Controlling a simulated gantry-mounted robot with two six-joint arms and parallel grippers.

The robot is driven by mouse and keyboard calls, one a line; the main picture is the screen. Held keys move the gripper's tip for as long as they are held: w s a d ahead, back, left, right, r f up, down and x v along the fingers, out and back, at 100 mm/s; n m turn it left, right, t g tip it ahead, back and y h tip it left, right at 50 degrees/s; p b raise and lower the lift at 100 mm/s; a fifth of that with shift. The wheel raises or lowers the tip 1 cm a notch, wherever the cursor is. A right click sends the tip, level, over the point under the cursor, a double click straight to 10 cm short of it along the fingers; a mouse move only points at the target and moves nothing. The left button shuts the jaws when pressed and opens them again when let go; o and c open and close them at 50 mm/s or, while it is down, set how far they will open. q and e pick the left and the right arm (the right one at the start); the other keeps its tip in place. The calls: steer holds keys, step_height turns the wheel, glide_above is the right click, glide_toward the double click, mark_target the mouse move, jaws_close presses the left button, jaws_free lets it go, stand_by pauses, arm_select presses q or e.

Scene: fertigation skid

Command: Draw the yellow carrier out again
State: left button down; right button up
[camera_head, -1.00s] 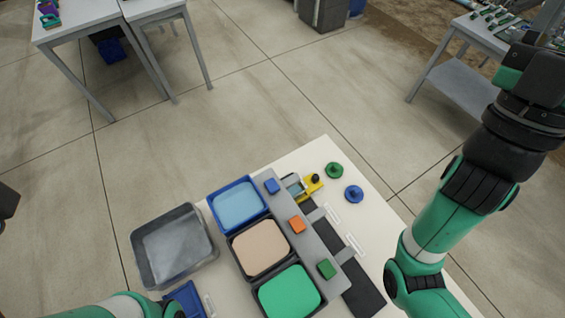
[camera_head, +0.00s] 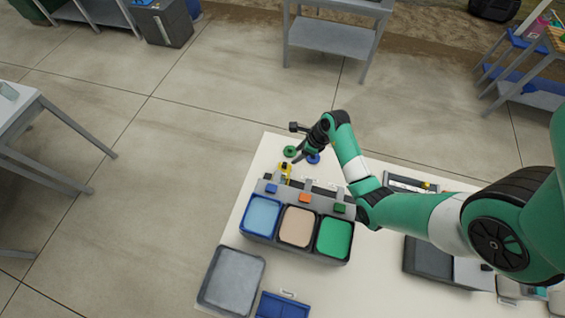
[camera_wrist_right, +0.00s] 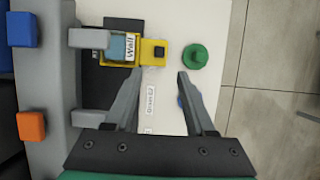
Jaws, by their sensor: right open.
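The yellow carrier (camera_head: 286,169) has a black knob and sits at the end of the grey rack (camera_head: 318,203), on the blue block's side. In the right wrist view the yellow carrier (camera_wrist_right: 148,50) shows a pale blue insert and a "Wall" label. Its knob end sticks out over the white table. My right gripper (camera_head: 302,157) is above the table close to the carrier. In the right wrist view the right gripper (camera_wrist_right: 160,76) is open and empty, with its fingertips just short of the knob end. My left gripper is out of view.
A green knobbed disc (camera_wrist_right: 195,56) lies just beyond the right finger; a blue disc (camera_head: 313,158) is partly hidden by it. Blue (camera_head: 271,188), orange (camera_head: 305,198) and green (camera_head: 339,208) blocks top the rack. Three filled bins and a grey tray (camera_head: 232,282) stand in front.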

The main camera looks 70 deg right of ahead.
mark_target(285, 163)
steer(key=b+x, duration=0.4)
steer(key=x, duration=0.6)
steer(key=shift+w+a+f, duration=0.15)
steer(key=shift+w+f, duration=0.05)
steer(key=shift+w, duration=0.05)
jaws_close()
steer(key=shift+r, duration=0.1)
stand_by(0.8)
